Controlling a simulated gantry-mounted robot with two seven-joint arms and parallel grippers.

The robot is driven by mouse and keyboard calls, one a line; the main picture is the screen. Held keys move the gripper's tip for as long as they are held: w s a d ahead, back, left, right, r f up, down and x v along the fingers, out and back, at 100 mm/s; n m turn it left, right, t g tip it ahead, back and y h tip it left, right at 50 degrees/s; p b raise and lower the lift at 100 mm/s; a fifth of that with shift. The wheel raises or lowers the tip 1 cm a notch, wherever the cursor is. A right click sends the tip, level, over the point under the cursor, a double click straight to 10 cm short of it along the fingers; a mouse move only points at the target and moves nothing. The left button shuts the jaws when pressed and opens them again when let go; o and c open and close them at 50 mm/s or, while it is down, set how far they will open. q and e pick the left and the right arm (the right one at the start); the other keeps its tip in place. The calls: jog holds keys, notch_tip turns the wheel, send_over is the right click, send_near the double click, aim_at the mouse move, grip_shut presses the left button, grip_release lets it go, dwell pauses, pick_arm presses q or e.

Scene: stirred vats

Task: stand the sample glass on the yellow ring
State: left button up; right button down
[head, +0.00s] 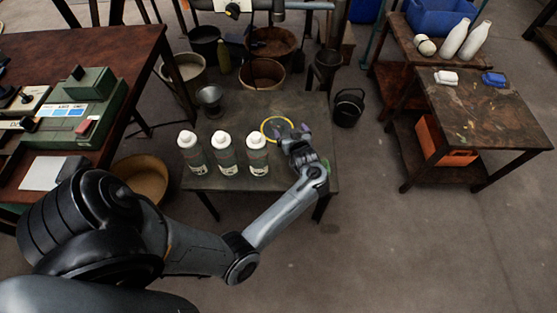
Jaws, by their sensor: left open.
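The yellow ring (264,128) lies flat on the low dark table (230,183), right of its middle. My left gripper (303,131) is open just over the ring's right side, with its wrist behind it to the lower right. I cannot clearly make out the sample glass; something faint shows inside the ring beside the fingers, too small to tell. A grey, goblet-like vessel (210,98) stands on the same table at the back left. My right gripper is out of view.
Three white-capped bottles (223,158) stand in a row at the table's front left. A bit of green shows behind my left wrist. Tubs and a dark bucket (348,107) surround the table. A side table (470,110) stands right; open floor lies between.

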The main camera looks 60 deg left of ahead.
pick_arm(q)
jog(key=s+d+m+t+h, duration=0.45)
jog(key=d+m+h, duration=0.4)
jog(key=d, duration=0.45)
jog(key=s+d+r+m+g+h, duration=0.1)
jog(key=s+d+m+g+h, duration=0.1)
jog(key=s+d+m, duration=0.2)
jog(key=s+d+r+m+g+h, duration=0.1)
jog(key=s+d+m+g+h, duration=0.1)
jog(key=s+d, duration=0.8)
jog(key=s+m+g, duration=0.1)
jog(key=s+m, duration=0.1)
jog(key=s, duration=0.2)
jog(key=shift+s+r, duration=0.25)
jog(key=shift+r, duration=0.15)
notch_tip(320, 180, up, 61)
jog(key=p, duration=6)
jog(key=shift+p, duration=0.4)
jog(key=shift+f, duration=0.15)
